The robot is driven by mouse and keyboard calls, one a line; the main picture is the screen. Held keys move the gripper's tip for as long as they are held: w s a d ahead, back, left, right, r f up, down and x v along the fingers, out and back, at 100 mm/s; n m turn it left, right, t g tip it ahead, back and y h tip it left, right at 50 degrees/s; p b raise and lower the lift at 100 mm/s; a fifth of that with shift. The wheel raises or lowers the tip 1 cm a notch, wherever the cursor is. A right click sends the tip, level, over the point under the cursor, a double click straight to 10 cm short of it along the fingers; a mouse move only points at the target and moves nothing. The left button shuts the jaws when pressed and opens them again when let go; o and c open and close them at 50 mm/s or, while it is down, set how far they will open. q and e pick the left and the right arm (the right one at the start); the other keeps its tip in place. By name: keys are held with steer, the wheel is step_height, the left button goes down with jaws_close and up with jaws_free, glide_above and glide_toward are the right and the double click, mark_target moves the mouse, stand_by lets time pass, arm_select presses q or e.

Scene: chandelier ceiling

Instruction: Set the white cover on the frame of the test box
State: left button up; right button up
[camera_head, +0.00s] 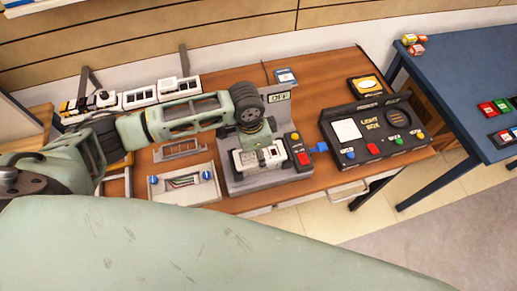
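My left gripper (258,143) comes down from the wrist onto a whitish block (246,162) in a grey stand with an "OFF" display (280,98). The fingers hide part of this block. I cannot tell whether they grip it, or whether it is the white cover. A shallow white box (158,192) with blue knobs and wires in its opening lies left of the stand; I cannot tell whether it is the test box. A pale open bracket (180,150) stands behind it. My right gripper is not in view.
A toy train (136,98) stands at the back left, behind my arm. A black light box (368,138) is at the right of the wooden table, beside a red and black control unit (299,150). A blue table (460,85) stands farther right.

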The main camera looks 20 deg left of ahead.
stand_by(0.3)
arm_select(q)
steer(key=o, duration=1.2)
step_height(320, 180, up, 4)
steer(key=p, duration=0.5)
steer(key=shift+r, duration=1)
